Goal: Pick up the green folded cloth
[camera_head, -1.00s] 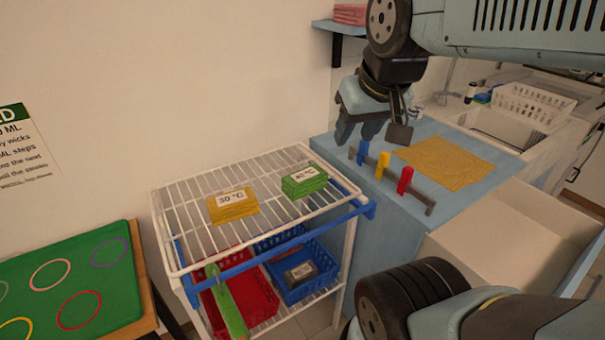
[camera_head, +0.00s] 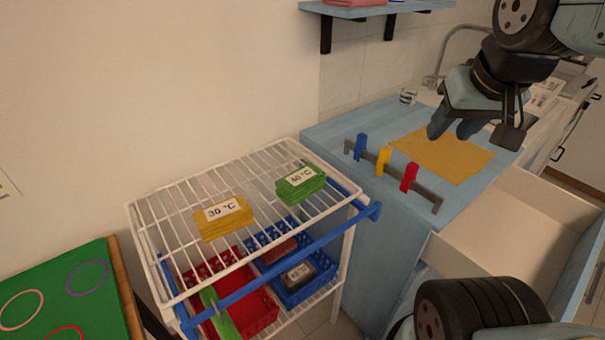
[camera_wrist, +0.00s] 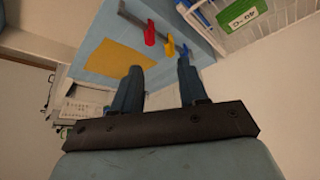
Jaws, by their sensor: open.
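The green folded cloth (camera_head: 300,184) lies on the right part of the white wire rack's top shelf. It carries a white label, which seems to read 40 °C. It also shows at the top right of the wrist view (camera_wrist: 243,12). My gripper (camera_head: 456,130) is over the blue counter, to the right of the cloth and well apart from it. In the wrist view my gripper (camera_wrist: 158,80) has its two fingers spread with nothing between them.
A yellow folded cloth (camera_head: 223,217) labelled 30 °C lies left of the green one. A blue rail (camera_head: 290,262) runs along the rack's front. Red (camera_head: 258,309) and blue (camera_head: 306,289) baskets sit below. A bar with blue, yellow and red pegs (camera_head: 384,160) stands on the counter.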

